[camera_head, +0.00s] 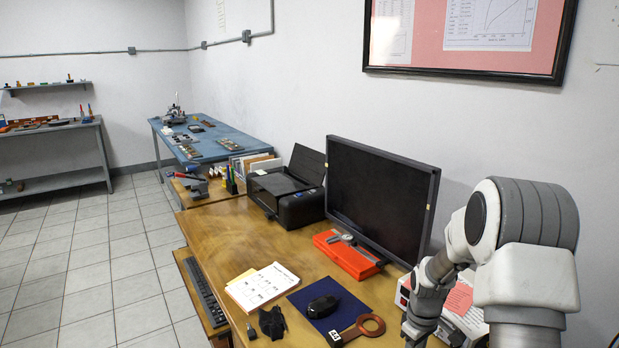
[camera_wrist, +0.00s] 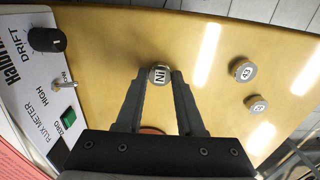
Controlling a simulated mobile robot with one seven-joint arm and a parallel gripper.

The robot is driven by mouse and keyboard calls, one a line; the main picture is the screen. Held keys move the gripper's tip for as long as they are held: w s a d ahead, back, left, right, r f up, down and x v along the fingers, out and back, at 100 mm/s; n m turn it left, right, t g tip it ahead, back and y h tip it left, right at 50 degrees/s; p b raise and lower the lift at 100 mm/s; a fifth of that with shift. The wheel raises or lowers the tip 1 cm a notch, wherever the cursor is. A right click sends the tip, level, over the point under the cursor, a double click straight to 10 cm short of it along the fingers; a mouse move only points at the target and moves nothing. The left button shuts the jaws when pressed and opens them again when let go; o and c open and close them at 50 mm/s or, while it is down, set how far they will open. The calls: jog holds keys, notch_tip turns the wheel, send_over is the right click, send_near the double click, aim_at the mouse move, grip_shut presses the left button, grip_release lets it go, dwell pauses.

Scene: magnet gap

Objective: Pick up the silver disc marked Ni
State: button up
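The silver disc marked NI (camera_wrist: 160,75) is at the fingertips of my gripper (camera_wrist: 160,78) in the wrist view. It fills the gap between the two dark fingers, which meet its sides. Its lettered face is toward the camera. I cannot tell whether the disc is clear of the tabletop. In the head view my arm stands at the right; the gripper's tips and the disc cannot be made out there.
Two other silver discs (camera_wrist: 243,69) (camera_wrist: 258,104) lie on the wooden desk (camera_head: 215,225). A flux meter (camera_wrist: 35,90) with a knob and switch stands at the left in the wrist view.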

grip_shut()
jog(key=shift+r+p, duration=1.8)
jog(key=shift+r, duration=0.7)
